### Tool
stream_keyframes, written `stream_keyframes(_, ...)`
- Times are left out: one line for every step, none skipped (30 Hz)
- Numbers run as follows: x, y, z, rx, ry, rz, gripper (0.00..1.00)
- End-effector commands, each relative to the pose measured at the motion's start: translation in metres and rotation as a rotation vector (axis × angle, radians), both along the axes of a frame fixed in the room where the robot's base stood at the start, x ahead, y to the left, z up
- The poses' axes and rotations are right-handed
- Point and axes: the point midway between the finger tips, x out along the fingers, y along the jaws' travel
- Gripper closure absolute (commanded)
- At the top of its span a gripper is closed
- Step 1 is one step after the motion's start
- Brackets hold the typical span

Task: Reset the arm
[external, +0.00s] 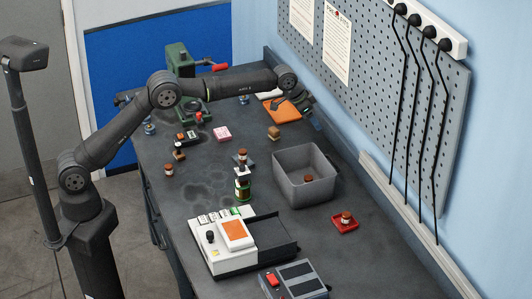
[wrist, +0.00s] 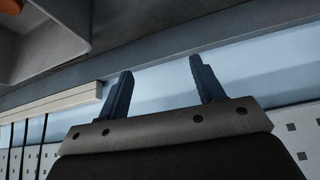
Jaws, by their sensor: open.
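My dark arm reaches across the bench from the left in the external view. My gripper (external: 314,119) is raised above the far right part of the bench, close to the pegboard wall, with its blue fingers pointing down and right. In the wrist view my gripper (wrist: 161,88) shows two blue fingers spread apart with nothing between them. It is open and empty, and it touches nothing that I can see.
A grey bin (external: 290,188) holds a brown-topped item. A white device (external: 222,258) with an orange panel stands at the front. A red tray (external: 345,222) lies at right. A green machine (external: 180,60) stands at the back. The pegboard (external: 380,90) and hanging cables bound the right side.

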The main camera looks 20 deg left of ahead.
Motion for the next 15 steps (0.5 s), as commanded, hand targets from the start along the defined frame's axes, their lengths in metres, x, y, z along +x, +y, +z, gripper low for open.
stream_keyframes(0.006, 0.000, -0.002, 0.001, -0.001, 0.020, 0.38)
stream_keyframes(0.010, 0.001, -0.003, 0.000, -0.002, 0.032, 0.38)
stream_keyframes(0.013, 0.001, -0.004, 0.000, 0.000, 0.045, 0.38)
stream_keyframes(0.015, 0.001, -0.005, 0.001, 0.000, 0.053, 0.38)
stream_keyframes(0.017, 0.001, -0.005, 0.001, 0.001, 0.060, 0.38)
stream_keyframes(0.019, 0.002, -0.005, 0.001, 0.001, 0.068, 0.38)
stream_keyframes(0.020, 0.002, -0.006, 0.000, 0.000, 0.074, 0.38)
stream_keyframes(0.021, 0.002, -0.006, 0.000, 0.000, 0.078, 0.38)
stream_keyframes(0.022, 0.002, -0.006, 0.000, -0.001, 0.081, 0.38)
stream_keyframes(0.023, 0.002, -0.006, 0.000, -0.001, 0.082, 0.38)
stream_keyframes(0.023, 0.002, -0.006, 0.001, -0.001, 0.085, 0.38)
stream_keyframes(0.023, 0.002, -0.006, 0.000, 0.000, 0.086, 0.38)
stream_keyframes(0.023, 0.002, -0.006, 0.001, -0.001, 0.086, 0.38)
stream_keyframes(0.023, 0.002, -0.006, 0.000, 0.000, 0.086, 0.38)
stream_keyframes(0.023, 0.002, -0.006, 0.000, 0.000, 0.086, 0.38)
